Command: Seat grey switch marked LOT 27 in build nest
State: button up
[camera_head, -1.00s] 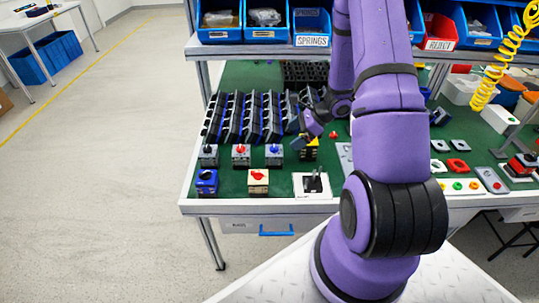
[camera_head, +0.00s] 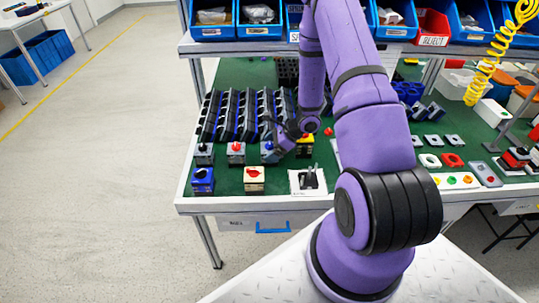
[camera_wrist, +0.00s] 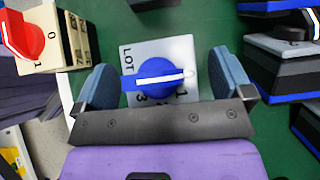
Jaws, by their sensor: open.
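A grey switch with a blue knob (camera_wrist: 158,72) lies between the fingers of my gripper (camera_wrist: 165,80) in the wrist view. Its grey face shows "LOT" and position digits; the lot number cannot be read. In the head view this switch (camera_head: 270,152) is at the right of a row of grey switches, with my gripper (camera_head: 285,138) just above and beside it. My gripper is open, one finger on each side. A white plate with a black fixture (camera_head: 308,181) stands at the bench's front edge; I cannot tell whether it is the build nest.
Grey switches with a red knob (camera_head: 236,153) and a black knob (camera_head: 204,154) stand to the left. A blue switch (camera_head: 203,180) and a cream switch (camera_head: 254,180) stand in front, a yellow one (camera_head: 304,146) to the right. Dark modules (camera_head: 240,115) fill the bench behind.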

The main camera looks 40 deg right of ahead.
jog(key=shift+w+a+f, duration=0.1)
jog(key=shift+a+f, duration=0.05)
jog(key=shift+f, duration=0.05)
jog(key=c, duration=1.1)
jog(key=shift+r, duration=0.1)
